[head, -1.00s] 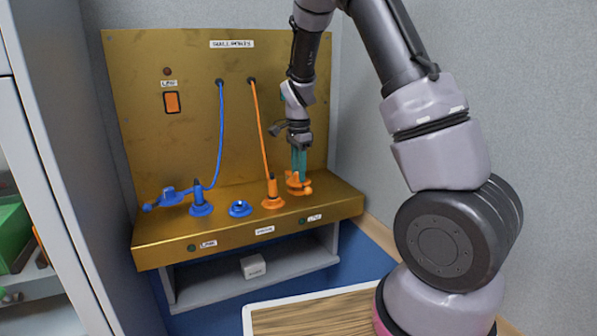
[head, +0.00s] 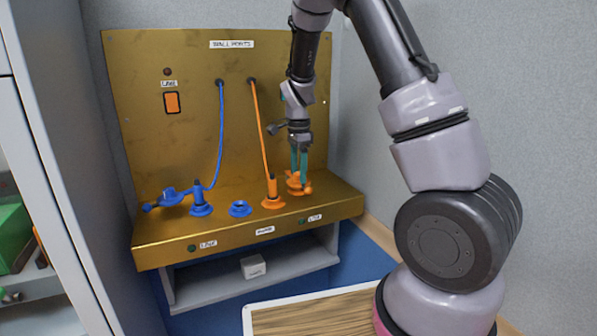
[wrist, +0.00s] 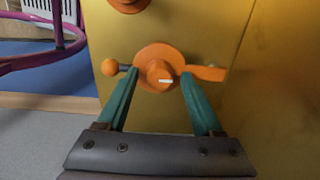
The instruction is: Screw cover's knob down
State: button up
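The orange cover (head: 305,189) lies at the right end of the brass panel's ledge. In the wrist view its round knob (wrist: 158,75) faces me, with a white mark pointing right. An orange arm (wrist: 205,73) sticks out right of it, and a small orange ball (wrist: 109,67) on a dark pin sits at left. My gripper (head: 299,181) points down at the cover. In the wrist view its teal fingers (wrist: 160,76) stand on either side of the knob, with gaps visible, so it looks open around the knob. The port under the cover is hidden.
An orange plug (head: 272,191) with its cable stands just left of the cover. A blue ring port (head: 240,208), blue plug (head: 199,200) and blue cover (head: 168,196) are farther left. The upright brass panel (head: 210,130) is behind. A grey wall rises at right.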

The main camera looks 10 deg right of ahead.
aim_at(298, 173)
notch_tip(298, 173, up, 11)
dwell(0.7)
jog(key=shift+f, duration=0.1)
jog(key=s+d+r+n+t+y, duration=0.25)
jog(key=s+d+r+n, duration=0.2)
jog(key=s+r, duration=0.7)
jog(key=s+r+n+t, duration=0.1)
jog(key=s+n+t, duration=0.1)
jog(key=s, duration=0.5)
jog(key=s+d+r+n+t, duration=0.1)
jog(key=s+r+n+t, duration=0.1)
jog(key=s+n, duration=0.3)
jog(key=shift+s+d+r+t, duration=0.15)
jog(key=shift+s+r+t, duration=0.2)
jog(key=shift+s, duration=0.6)
jog(key=shift+h, duration=0.25)
